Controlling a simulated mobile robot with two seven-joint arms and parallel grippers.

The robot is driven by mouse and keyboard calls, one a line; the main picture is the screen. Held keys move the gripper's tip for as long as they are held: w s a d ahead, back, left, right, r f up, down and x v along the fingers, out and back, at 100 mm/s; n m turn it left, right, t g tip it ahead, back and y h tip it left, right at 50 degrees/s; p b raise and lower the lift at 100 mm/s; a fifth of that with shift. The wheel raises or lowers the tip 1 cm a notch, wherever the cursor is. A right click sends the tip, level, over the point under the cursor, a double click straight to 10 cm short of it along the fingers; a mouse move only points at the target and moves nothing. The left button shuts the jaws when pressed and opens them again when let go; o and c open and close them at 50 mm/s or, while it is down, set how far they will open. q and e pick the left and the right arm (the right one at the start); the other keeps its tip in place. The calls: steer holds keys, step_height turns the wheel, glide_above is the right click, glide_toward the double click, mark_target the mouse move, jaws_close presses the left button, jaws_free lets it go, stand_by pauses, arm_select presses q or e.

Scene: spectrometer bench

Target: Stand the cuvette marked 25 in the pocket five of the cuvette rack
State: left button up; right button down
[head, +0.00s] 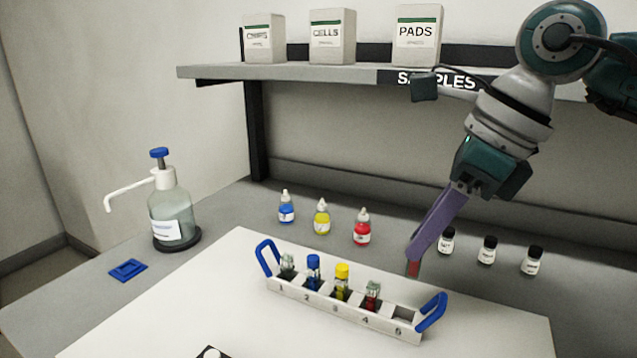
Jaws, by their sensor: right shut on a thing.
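The white cuvette rack (345,312) with blue end handles stands on the white mat, its pockets numbered along the front. Pockets one to four hold cuvettes: a clear-topped one, a blue one, a yellow one and a red one with a clear top. Pocket five (406,314), at the right end, looks empty. My right gripper (417,256), with long purple fingers, points down above and behind the rack's right end. It is shut on a small red cuvette (413,269), whose lower end shows below the fingertips. Its marking cannot be read. My left gripper is out of view.
Dropper bottles in blue (286,208), yellow (322,217) and red (362,228) stand behind the rack. Several black-capped vials (487,251) stand right of the gripper. A pump bottle (170,213) stands left. A shelf (310,73) with boxes hangs above.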

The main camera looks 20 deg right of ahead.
mark_target(417, 275)
steer(key=shift+w+a+f, duration=0.2)
steer(key=shift+f, duration=0.05)
steer(key=shift+s+d, duration=0.15)
steer(key=shift+f, duration=0.1)
step_height(417, 275, down, 4)
steer(key=b, duration=0.4)
steer(key=shift+f, duration=0.3)
steer(key=shift+f+b, duration=0.2)
steer(key=shift+b, duration=0.25)
steer(key=shift+f+b, duration=1.1)
steer(key=shift+f, duration=0.05)
steer(key=shift+f+b, duration=0.35)
